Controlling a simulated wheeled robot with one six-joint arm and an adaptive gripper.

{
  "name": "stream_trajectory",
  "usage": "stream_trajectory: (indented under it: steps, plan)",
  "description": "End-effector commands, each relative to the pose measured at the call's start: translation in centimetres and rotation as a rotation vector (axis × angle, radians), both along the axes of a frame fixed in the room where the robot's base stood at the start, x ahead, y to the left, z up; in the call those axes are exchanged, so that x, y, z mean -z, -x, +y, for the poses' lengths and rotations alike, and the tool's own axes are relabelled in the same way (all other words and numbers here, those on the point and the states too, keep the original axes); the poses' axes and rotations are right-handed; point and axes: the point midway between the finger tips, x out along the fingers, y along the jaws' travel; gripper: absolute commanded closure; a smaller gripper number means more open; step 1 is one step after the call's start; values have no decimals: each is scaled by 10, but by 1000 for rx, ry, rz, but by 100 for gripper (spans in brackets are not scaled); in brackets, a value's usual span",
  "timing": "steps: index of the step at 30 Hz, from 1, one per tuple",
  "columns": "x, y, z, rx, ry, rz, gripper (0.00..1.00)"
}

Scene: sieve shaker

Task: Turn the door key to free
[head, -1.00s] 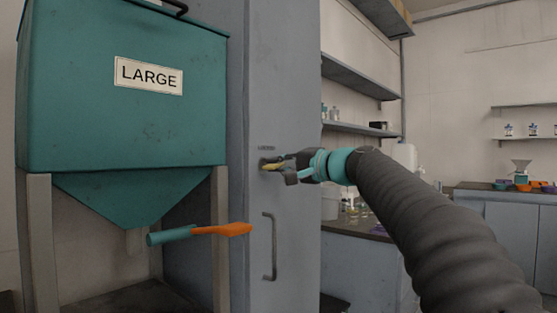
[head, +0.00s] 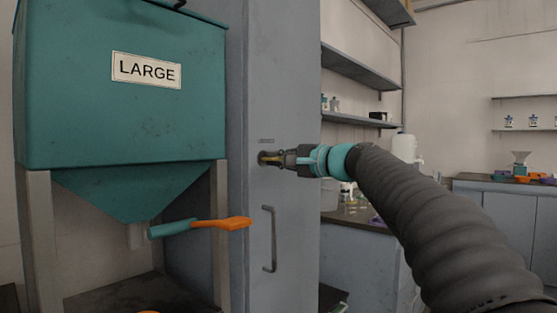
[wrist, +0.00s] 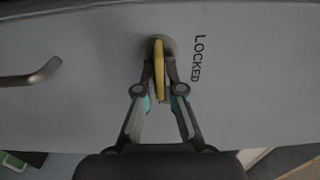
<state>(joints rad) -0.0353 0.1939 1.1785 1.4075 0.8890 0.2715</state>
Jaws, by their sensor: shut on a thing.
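The door key (head: 269,158) is a brass-yellow piece in a round dark lock on the grey cabinet door (head: 285,100). In the wrist view the key (wrist: 159,70) shows as a narrow yellow bar, seen nearly edge-on, standing out from the round lock plate (wrist: 168,44). The word LOCKED (wrist: 198,58) is printed on the door beside the lock. My gripper (head: 276,159) is at the lock, its two fingers shut on the key from both sides; the fingers also show in the wrist view (wrist: 159,78). The fingers hide part of the key in the head view.
A bar handle (head: 270,240) is below the lock. A teal hopper (head: 140,120) marked LARGE stands left of the cabinet, with an orange-ended lever (head: 215,224) sticking out toward the door. Shelves (head: 362,121) and a counter (head: 350,215) are to the right.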

Motion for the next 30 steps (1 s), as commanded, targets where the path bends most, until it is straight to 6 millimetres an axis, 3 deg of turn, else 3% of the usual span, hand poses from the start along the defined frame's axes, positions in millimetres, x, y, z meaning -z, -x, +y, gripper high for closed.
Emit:
stream_trajectory:
  steps: [2,3,5,17,30]
  plan:
    - [1,0,1,-3,0,1,100]
    - [1,0,1,-3,1,2,83]
    - [1,0,1,-3,0,1,68]
    - [0,3,-5,2,1,1,68]
    - [0,51,-66,4,1,-1,68]
